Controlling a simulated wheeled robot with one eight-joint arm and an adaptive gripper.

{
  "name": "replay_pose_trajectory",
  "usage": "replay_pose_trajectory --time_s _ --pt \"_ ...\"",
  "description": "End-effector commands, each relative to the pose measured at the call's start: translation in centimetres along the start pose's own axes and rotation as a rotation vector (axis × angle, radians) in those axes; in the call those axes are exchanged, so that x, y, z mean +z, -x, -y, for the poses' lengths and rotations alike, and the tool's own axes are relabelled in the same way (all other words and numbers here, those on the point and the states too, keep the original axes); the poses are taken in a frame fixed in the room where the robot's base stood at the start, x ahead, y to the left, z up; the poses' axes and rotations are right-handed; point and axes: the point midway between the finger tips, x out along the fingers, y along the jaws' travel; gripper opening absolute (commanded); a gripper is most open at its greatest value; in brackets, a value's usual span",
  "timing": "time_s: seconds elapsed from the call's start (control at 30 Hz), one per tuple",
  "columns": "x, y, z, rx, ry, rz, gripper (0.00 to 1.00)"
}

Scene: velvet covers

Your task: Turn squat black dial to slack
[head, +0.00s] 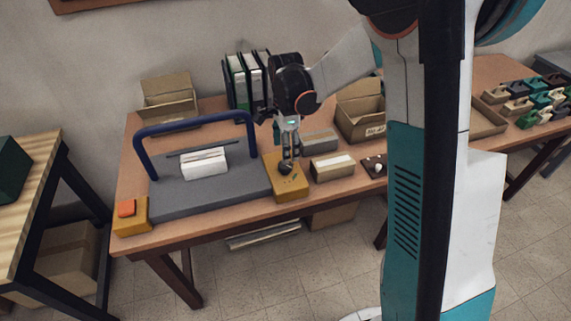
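The squat black dial (285,169) sits on top of a yellow box (291,190) at the right end of a grey platform on the wooden table. My gripper (288,159) points down right over the dial, with its fingertips at or just above it. The fingers look close together and partly cover the dial. At this size I cannot tell whether they touch or grip it. Small marks show on the yellow box top beside the dial, too small to read.
The grey platform (190,195) carries a blue bar frame (195,120) and white covers (204,162). A yellow box with an orange button (126,208) stands at its left end. A tan block (332,168) and small dark panel (374,166) stand right of the dial's box.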

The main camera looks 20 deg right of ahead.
Motion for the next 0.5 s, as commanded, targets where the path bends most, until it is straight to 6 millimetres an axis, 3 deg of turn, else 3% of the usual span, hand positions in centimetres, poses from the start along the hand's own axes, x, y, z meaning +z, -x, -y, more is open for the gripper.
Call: replay_pose_trajectory --time_s 0.03,0.2,0.5 --pt "0.0 -1.4 0.0 0.000 0.000 0.000 0.59" --pt "0.0 -4.2 0.0 0.000 0.001 0.000 0.59" --pt "0.0 -6.6 0.0 0.000 0.001 0.000 0.59"
